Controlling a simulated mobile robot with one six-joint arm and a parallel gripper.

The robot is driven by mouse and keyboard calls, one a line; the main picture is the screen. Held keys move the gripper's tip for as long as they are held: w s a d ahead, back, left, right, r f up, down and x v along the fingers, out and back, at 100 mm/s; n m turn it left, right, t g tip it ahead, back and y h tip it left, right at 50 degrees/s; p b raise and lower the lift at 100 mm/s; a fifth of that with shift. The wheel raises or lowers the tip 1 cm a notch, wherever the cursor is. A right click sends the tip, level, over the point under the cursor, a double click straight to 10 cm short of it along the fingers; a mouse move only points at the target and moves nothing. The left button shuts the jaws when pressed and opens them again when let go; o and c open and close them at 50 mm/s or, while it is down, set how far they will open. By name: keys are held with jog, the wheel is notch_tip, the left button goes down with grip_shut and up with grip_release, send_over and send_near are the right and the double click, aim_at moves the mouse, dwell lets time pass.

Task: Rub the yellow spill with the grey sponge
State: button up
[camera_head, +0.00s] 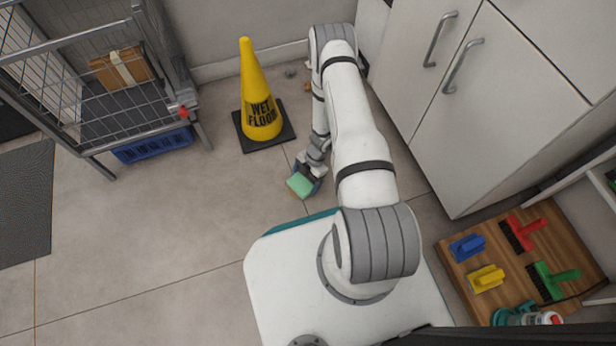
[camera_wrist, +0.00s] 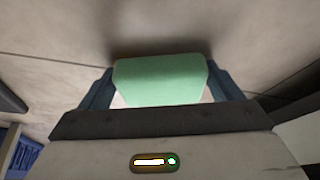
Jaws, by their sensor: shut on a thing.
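My gripper (camera_head: 306,180) is low over the floor, in front of the wet-floor cone. It is shut on a pale green block (camera_head: 299,184) that looks like a sponge. In the wrist view the green block (camera_wrist: 160,80) sits between the two dark blue fingers, with a dark shadow on the floor close beyond it. I cannot tell whether the block touches the floor. I see no grey sponge. I cannot make out a yellow spill in either view; the floor right under the block is hidden.
A yellow wet-floor cone (camera_head: 260,105) stands on a black base behind my gripper. A wire cart (camera_head: 100,95) stands at the left, with a blue crate (camera_head: 152,148). White cabinets (camera_head: 500,110) stand at the right. A wooden board (camera_head: 515,240) holds coloured brushes.

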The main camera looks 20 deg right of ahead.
aim_at(286, 191)
jog(key=shift+s+a, duration=0.1)
jog(key=shift+a, duration=3.25)
jog(key=shift+f, duration=0.15)
jog(key=shift+d+f+b, duration=0.15)
jog(key=shift+d+b, duration=0.1)
jog(key=shift+d, duration=0.9)
jog(key=shift+d+f+b, duration=0.1)
jog(key=shift+d+b, duration=0.1)
jog(key=shift+d, duration=2.8)
jog(key=shift+a+r+p, duration=0.15)
jog(key=shift+r+p, duration=2.2)
jog(key=shift+r, duration=0.85)
